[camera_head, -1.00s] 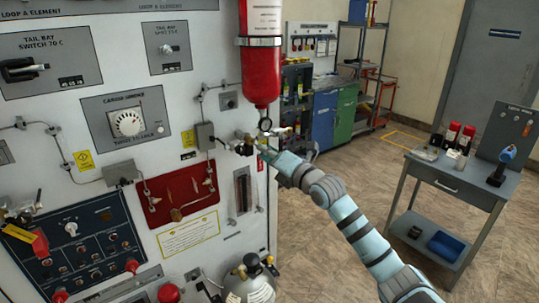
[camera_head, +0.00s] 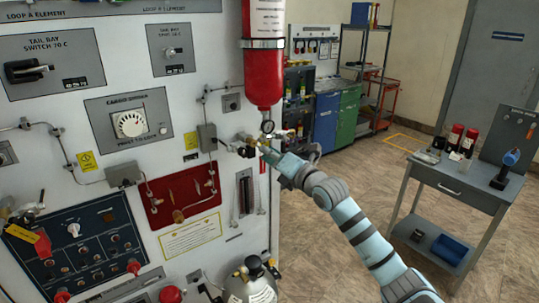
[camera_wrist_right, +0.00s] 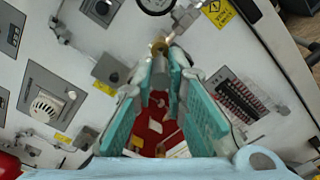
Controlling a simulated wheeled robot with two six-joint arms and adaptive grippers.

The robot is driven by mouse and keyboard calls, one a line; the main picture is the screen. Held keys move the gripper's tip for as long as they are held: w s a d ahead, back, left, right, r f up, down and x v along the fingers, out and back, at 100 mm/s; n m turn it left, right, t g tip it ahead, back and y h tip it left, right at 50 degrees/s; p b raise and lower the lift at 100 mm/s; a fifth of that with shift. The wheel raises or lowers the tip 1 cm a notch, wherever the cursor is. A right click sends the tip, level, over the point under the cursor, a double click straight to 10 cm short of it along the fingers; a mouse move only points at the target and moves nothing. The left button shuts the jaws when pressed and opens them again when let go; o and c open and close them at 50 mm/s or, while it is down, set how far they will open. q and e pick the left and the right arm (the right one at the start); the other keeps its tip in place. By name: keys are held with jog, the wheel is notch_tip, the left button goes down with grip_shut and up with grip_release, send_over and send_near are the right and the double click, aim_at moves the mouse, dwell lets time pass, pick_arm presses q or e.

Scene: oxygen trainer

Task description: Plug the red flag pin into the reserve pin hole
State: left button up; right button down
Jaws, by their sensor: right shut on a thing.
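My right gripper (camera_head: 266,149) reaches in front of the wall panel, just below the gauge under the red cylinder (camera_head: 263,75). In the right wrist view its fingers (camera_wrist_right: 160,68) are shut on a slim grey piece with a brass end (camera_wrist_right: 158,47); I cannot tell whether this is the pin. At the lower left, a yellow tag (camera_head: 29,240) hangs by a fitting (camera_head: 22,211). I cannot make out the reserve pin hole. My left gripper is out of view.
A round gauge (camera_head: 267,127) and brass fittings sit close to my right gripper. The red plate (camera_head: 183,196) with hanging brass parts is to the left. A grey bottle (camera_head: 250,283) stands below. A grey cart (camera_head: 463,181) is at right, with open floor between.

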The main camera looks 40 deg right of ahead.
jog(key=shift+w+b, duration=0.85)
jog(key=shift+w, duration=0.35)
dwell(0.5)
jog(key=shift+w, duration=0.3)
jog(key=shift+w+b, duration=0.45)
jog(key=shift+b, duration=0.05)
jog(key=c, duration=1.5)
grip_release()
jog(key=shift+c, duration=0.2)
jog(key=s, duration=0.7)
jog(key=shift+s, duration=0.3)
